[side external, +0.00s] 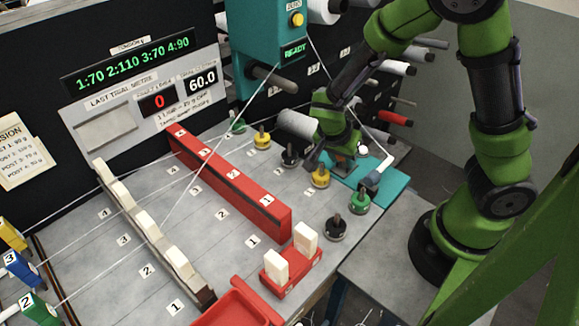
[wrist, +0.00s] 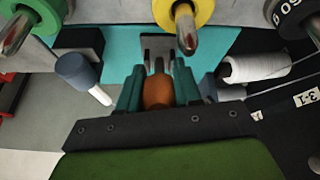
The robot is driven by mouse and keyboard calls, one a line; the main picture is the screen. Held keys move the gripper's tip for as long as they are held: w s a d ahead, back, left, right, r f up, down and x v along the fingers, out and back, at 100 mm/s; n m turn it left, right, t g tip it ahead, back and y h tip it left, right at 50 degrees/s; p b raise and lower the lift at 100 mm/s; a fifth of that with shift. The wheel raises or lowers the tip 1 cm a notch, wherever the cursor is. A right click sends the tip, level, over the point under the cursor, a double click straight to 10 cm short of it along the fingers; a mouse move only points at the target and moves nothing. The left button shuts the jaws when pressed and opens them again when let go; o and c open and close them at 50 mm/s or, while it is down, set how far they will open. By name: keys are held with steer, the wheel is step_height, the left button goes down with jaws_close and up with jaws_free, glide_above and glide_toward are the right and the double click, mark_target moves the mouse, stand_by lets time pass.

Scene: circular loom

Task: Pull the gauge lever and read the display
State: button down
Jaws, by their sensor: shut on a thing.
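My gripper (side external: 343,158) is low over the teal base plate (side external: 394,192) at the right of the bench. In the wrist view its teal fingers (wrist: 158,90) are shut on an orange-brown rounded handle (wrist: 158,93), which stands before a grey bracket on the teal plate; it looks like the gauge lever. In the side view the arm hides most of it. The green tension display (side external: 135,64) reads 1:70 2:110 3:70 4:90. Below it, a red display (side external: 158,101) shows 0 and a white one (side external: 202,80) shows 60.0. The teal box's small screen (side external: 295,53) reads READY.
Yellow (side external: 320,177), green (side external: 359,203) and black (side external: 335,228) pegged weights stand close by. A blue knob with a white stem (wrist: 75,70) lies left of the fingers. A white spool (wrist: 255,67) is to the right. A long red bar (side external: 225,180) crosses the bench.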

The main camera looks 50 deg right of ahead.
steer(key=shift+a+h, duration=0.1)
steer(key=shift+h, duration=0.2)
steer(key=c, duration=0.8)
jaws_free()
steer(key=v, duration=1.6)
steer(key=shift+a+r, duration=0.2)
steer(key=shift+r, duration=0.15)
